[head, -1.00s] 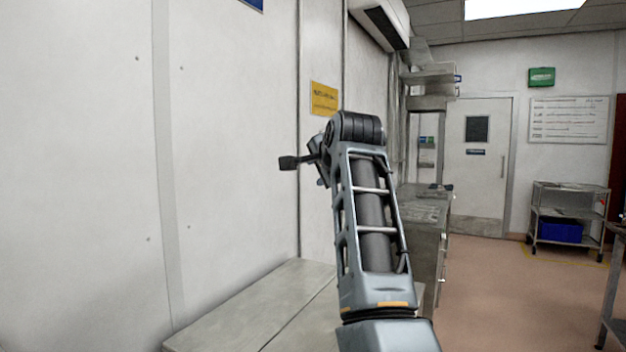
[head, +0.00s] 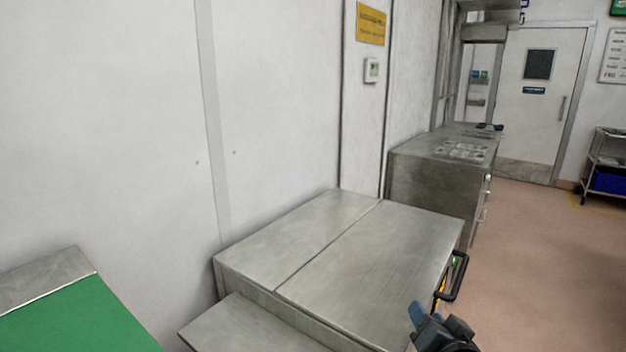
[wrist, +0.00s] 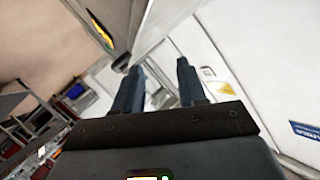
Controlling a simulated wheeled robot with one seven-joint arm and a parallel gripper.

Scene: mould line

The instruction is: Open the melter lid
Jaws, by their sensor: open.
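The melter appears to be the low steel cabinet in the middle of the head view, with a flat two-part top. Its right-hand panel, the lid (head: 375,265), lies flat and closed. A black bar handle (head: 457,277) sticks out at the right edge, with small yellow and green marks beside it. My gripper (head: 418,318) shows partly at the bottom, below and left of the handle in the picture, and apart from it. In the wrist view my gripper (wrist: 157,78) has its two blue-grey fingers spread, with nothing held between them.
A lower steel surface (head: 245,330) adjoins the cabinet in front, with a green-topped table (head: 80,318) at left. Another steel counter (head: 420,180) stands behind, against the wall. Open floor (head: 545,265) lies to the right. A trolley (head: 610,165) stands at far right.

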